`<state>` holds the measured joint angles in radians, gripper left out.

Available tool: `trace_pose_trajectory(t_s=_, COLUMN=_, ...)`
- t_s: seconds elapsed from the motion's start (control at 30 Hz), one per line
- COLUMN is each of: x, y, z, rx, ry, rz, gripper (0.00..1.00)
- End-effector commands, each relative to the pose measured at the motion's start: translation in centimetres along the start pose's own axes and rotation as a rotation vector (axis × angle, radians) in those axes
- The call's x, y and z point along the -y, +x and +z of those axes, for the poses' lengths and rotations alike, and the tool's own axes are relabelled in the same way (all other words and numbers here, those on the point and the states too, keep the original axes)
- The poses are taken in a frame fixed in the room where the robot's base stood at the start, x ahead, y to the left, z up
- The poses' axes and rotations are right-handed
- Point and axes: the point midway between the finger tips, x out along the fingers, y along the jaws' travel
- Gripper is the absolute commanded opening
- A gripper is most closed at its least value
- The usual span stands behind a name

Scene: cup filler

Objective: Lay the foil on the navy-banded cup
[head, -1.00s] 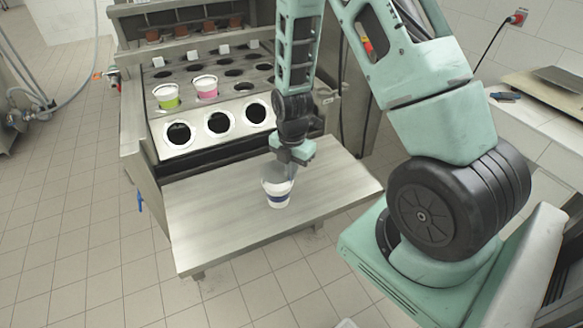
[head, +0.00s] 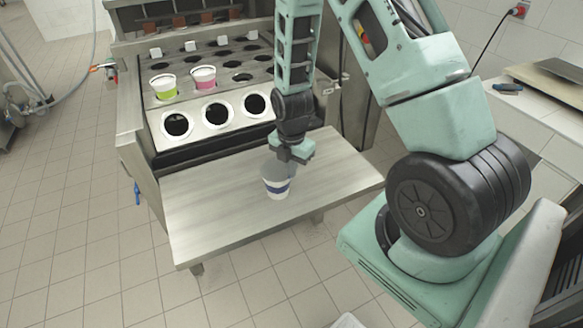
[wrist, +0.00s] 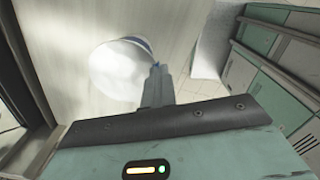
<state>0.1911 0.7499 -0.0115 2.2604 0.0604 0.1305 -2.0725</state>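The navy-banded cup (head: 276,188) stands upright on the steel table. It is white with a dark blue band. A thin pale grey foil (head: 275,169) is at its mouth; whether it rests on the rim or sits just above it, I cannot tell. In the wrist view the foil (wrist: 115,72) is a whitish disc covering most of the cup, with a bit of blue band showing past its edge. My gripper (head: 286,160) is just behind and right of the cup's mouth. Its fingers (wrist: 156,75) look closed together at the foil's edge.
A cup filler (head: 135,130) stands behind the table (head: 220,215). Its holed deck holds a green-banded cup (head: 164,87) and a pink-banded cup (head: 203,78); three front holes are empty. The table is otherwise clear. A white counter (head: 540,115) is at the right.

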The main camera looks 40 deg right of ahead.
Motion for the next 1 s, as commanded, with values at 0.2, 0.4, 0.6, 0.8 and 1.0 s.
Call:
trace_pose_trajectory(t_s=0.2, x=0.0, y=0.07, z=0.0, rx=0.0, ry=0.001, rz=0.0, gripper=0.0)
trace_pose_trajectory(t_s=0.4, x=-0.01, y=0.21, z=0.0, rx=0.0, ry=0.0, rz=0.0, gripper=0.0)
trace_pose_trajectory(t_s=0.6, x=-0.01, y=0.2, z=0.0, rx=0.0, ry=0.0, rz=0.0, gripper=0.0)
trace_pose_trajectory(t_s=0.8, x=-0.01, y=0.2, z=0.0, rx=0.0, ry=0.0, rz=0.0, gripper=0.24)
trace_pose_trajectory(t_s=1.0, x=-0.01, y=0.13, z=0.0, rx=0.0, ry=0.0, rz=0.0, gripper=0.24)
